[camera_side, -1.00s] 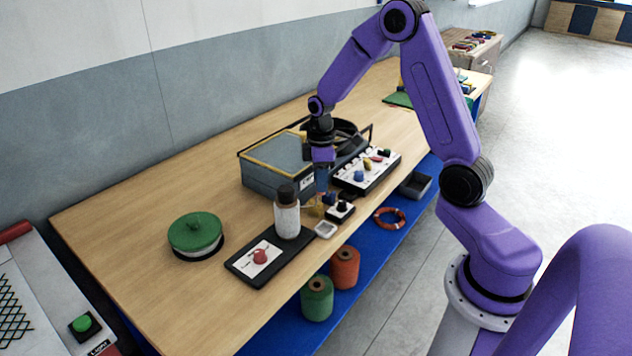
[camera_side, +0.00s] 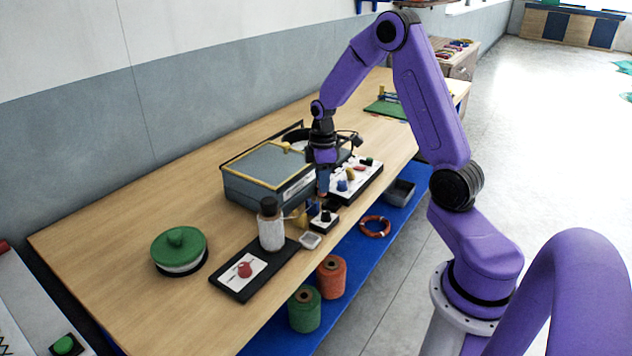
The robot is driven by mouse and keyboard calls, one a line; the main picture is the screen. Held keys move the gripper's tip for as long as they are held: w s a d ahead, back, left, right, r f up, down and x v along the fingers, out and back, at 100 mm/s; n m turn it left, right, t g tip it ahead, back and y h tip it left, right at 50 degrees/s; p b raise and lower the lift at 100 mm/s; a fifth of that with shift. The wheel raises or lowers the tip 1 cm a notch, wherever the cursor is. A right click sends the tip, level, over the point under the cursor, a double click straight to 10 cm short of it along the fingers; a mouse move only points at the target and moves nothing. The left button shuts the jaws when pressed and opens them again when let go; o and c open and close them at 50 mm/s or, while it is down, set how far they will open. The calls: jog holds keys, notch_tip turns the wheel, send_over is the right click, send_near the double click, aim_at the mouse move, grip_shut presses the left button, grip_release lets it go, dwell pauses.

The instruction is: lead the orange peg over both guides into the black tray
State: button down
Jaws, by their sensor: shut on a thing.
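My gripper (camera_side: 322,186) points down at the front edge of the bench, between the grey box and the switch panel. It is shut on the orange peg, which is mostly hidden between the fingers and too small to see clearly. Just below are small yellow brass-like parts (camera_side: 299,217) and a black-knobbed block (camera_side: 324,219); I cannot tell for certain which parts are the two guides. A black tray-like base (camera_side: 228,283) with a white card and red knob lies at the front left, but I cannot tell whether it is the task's tray.
A grey box (camera_side: 262,178) with a yellow-edged lid stands behind left. A switch panel (camera_side: 357,180) is close on the right. A white bottle with a dark cap (camera_side: 271,226) stands left. A green-lidded round tin (camera_side: 179,248) is farther left. Bare bench lies behind it.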

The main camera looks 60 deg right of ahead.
jog(key=shift+s+d+f, duration=0.25)
jog(key=shift+d+f, duration=0.2)
jog(key=shift+f, duration=0.35)
jog(key=shift+s+d+f, duration=0.25)
jog(key=shift+d+f, duration=0.15)
jog(key=shift+f, duration=0.4)
jog(key=shift+s+d+f, duration=0.25)
jog(key=shift+d+f, duration=0.2)
jog(key=shift+f, duration=0.35)
jog(key=shift+f, duration=0.2)
jog(key=c, duration=0.8)
grip_release()
jog(key=shift+d, duration=0.1)
jog(key=shift+w, duration=0.1)
jog(key=shift+d+r, duration=0.1)
jog(key=shift+r, duration=0.3)
jog(key=r, duration=1.6)
jog(key=shift+a+r, duration=0.3)
